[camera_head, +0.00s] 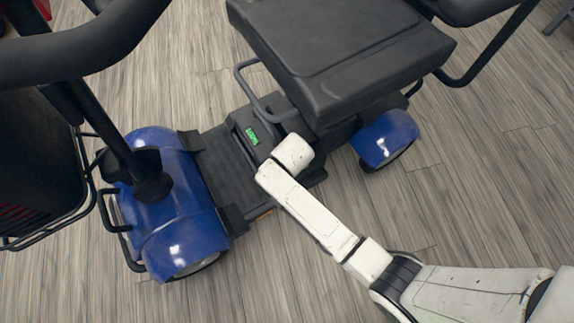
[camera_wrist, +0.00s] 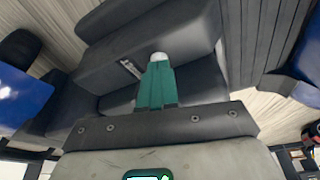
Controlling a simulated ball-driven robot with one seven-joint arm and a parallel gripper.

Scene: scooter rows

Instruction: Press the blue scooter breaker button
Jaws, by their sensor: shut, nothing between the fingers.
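The blue scooter (camera_head: 180,235) stands in the middle left of the head view, with a blue front cover, a black footboard and a black seat (camera_head: 345,55). Contact is unclear.
The handlebar (camera_head: 85,45) and a dark basket (camera_head: 40,165) fill the left. A blue rear wheel cover (camera_head: 385,137) is near my arm. The wooden floor (camera_head: 480,200) at right is clear.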

